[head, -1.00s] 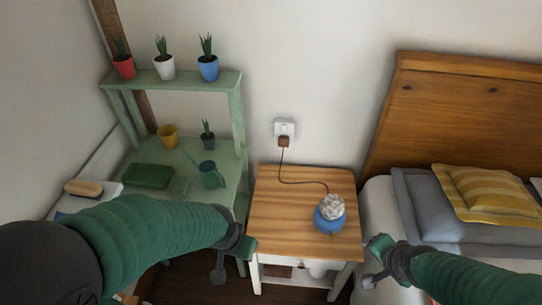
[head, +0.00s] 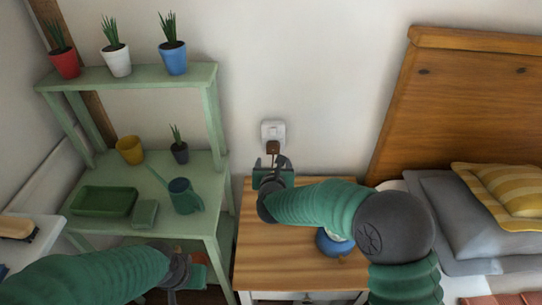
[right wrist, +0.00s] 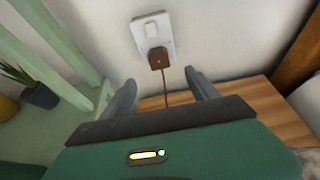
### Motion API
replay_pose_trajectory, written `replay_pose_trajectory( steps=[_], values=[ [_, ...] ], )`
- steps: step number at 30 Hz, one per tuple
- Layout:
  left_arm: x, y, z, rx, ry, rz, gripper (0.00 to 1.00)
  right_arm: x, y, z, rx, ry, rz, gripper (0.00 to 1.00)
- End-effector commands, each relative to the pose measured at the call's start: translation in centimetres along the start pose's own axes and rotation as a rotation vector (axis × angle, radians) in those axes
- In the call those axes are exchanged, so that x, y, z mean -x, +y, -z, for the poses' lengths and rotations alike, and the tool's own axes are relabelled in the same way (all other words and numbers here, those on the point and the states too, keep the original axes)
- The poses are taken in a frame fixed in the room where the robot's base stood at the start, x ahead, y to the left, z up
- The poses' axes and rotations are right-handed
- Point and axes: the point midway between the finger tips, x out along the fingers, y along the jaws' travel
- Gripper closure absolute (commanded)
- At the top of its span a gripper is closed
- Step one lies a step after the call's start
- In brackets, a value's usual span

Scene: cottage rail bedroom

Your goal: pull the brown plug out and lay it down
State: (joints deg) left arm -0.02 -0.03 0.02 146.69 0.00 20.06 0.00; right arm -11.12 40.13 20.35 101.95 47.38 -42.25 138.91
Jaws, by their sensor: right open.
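The brown plug (head: 273,148) sits in the white wall socket (head: 273,130) above the nightstand. In the right wrist view the brown plug (right wrist: 158,58) is in the lower part of the socket plate (right wrist: 153,32), its cord hanging down. My right gripper (head: 271,162) is open, just below and in front of the plug. In the right wrist view its two fingers (right wrist: 164,88) are spread wide, the cord between them and the plug beyond the tips. My left gripper (head: 190,270) hangs low at the green shelf's front; its jaws are unclear.
The wooden nightstand (head: 262,255) stands under the socket, with a blue lamp base (head: 330,243) partly hidden by my right arm. The green shelf (head: 215,190) with pots and a watering can (head: 181,195) is left, the bed headboard (head: 470,100) right. The nightstand's left top is clear.

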Motion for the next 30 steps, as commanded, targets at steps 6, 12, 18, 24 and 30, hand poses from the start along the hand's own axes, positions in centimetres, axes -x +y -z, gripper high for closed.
replay_pose_trajectory(
  steps=[6, 12, 18, 24, 30],
  values=[
    [-0.4, 0.0, -0.1, 0.001, 0.000, 0.000, 1.00, -5.3, 0.0, 0.2, 0.002, 0.000, 0.001, 0.31],
    [-0.4, 0.0, -0.1, 0.001, 0.000, 0.000, 1.00, -9.5, -0.1, 0.1, 0.002, -0.001, 0.001, 0.31],
    [-0.4, 0.0, -0.1, 0.001, 0.000, 0.000, 1.00, -11.3, 0.0, 0.1, 0.005, 0.000, -0.002, 0.31],
    [-0.4, 0.0, -0.1, 0.001, 0.000, 0.000, 1.00, -11.4, 0.0, 0.0, 0.005, -0.001, -0.002, 0.31],
    [-0.4, 0.0, -0.1, 0.001, 0.000, 0.000, 1.00, -11.4, 0.0, 0.0, 0.005, -0.001, -0.001, 0.49]
  ],
)
